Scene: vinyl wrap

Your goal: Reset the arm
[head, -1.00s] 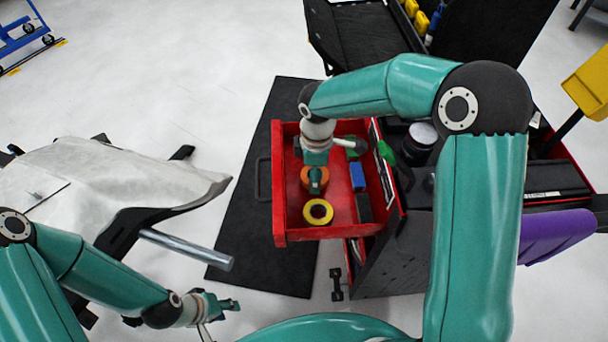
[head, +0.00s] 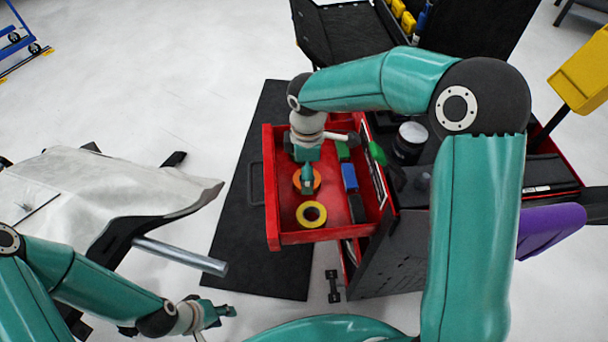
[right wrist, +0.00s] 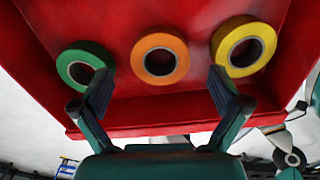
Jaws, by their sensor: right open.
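My right gripper (head: 307,182) hangs over the open red drawer (head: 272,190), above an orange tape roll (head: 316,179) that it partly covers in the head view. The right wrist view shows its two fingers (right wrist: 160,78) spread wide with nothing between them. A green roll (right wrist: 84,66), the orange roll (right wrist: 160,58) and a yellow roll (right wrist: 244,49) lie in a row in the drawer. In the head view the yellow roll (head: 311,215) is in front of the gripper. My left gripper (head: 216,314) is low at left, apart from everything; its finger opening is unclear.
A blue block (head: 349,177) and a dark block lie along the drawer's right side. The dark tool cart (head: 400,250) stands right of it. A white-covered panel (head: 100,190) and a metal bar (head: 180,256) are at left. The black mat (head: 240,235) and floor between are clear.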

